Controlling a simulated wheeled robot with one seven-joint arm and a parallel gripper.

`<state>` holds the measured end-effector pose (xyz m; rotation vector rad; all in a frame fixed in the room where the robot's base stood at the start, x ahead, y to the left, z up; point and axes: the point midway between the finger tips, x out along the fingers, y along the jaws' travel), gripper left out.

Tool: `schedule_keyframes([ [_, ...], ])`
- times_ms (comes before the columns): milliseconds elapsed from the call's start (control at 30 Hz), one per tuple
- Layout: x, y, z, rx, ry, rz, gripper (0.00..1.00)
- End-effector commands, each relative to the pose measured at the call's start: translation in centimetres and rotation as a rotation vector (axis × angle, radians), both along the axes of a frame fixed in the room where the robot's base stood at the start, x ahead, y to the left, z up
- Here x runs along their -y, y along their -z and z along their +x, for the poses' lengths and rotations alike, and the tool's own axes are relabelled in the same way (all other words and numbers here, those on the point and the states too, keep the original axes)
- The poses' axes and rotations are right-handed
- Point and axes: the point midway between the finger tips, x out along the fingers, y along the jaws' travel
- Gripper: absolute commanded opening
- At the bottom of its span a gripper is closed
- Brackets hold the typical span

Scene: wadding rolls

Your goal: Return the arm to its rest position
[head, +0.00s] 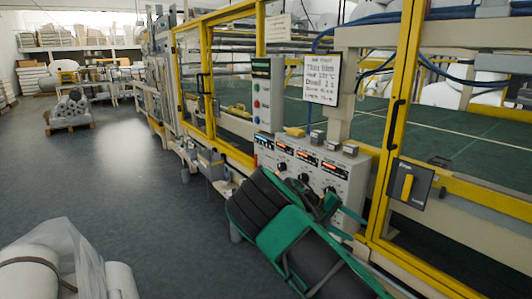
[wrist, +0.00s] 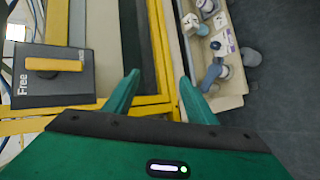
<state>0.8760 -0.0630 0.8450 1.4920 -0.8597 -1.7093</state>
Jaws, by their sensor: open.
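My gripper (wrist: 157,90) is open, with two green fingers spread apart and nothing between them in the wrist view. Beyond the fingers are a yellow frame bar and a dark strip. In the head view my green and black arm is folded low at the centre right, in front of the grey control panel (head: 348,183) and partly covering it. The gripper's fingertips are hard to make out there.
A switch box (head: 409,185) with a yellow handle is on the yellow-framed machine at right; it also shows in the wrist view (wrist: 52,85). A tray (wrist: 232,102) holds small items. Wrapped rolls (head: 38,270) stand at lower left. The grey floor (head: 130,190) is clear mid-left.

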Motion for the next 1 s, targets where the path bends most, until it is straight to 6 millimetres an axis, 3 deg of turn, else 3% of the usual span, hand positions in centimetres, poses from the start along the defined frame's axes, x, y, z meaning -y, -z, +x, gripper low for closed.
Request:
schedule_keyframes([
  [33, 1.9, -0.7, -1.1, 0.000, 0.046, 0.046, 0.51],
  [200, 6.6, -2.3, -4.9, -0.005, 0.167, 0.178, 0.51],
  [433, 11.1, -4.3, -10.7, 0.006, 0.301, 0.353, 0.51],
  [700, 14.1, -6.9, -17.8, 0.043, 0.418, 0.547, 0.51],
  [1000, 15.2, -9.8, -25.9, 0.114, 0.497, 0.730, 0.51],
])
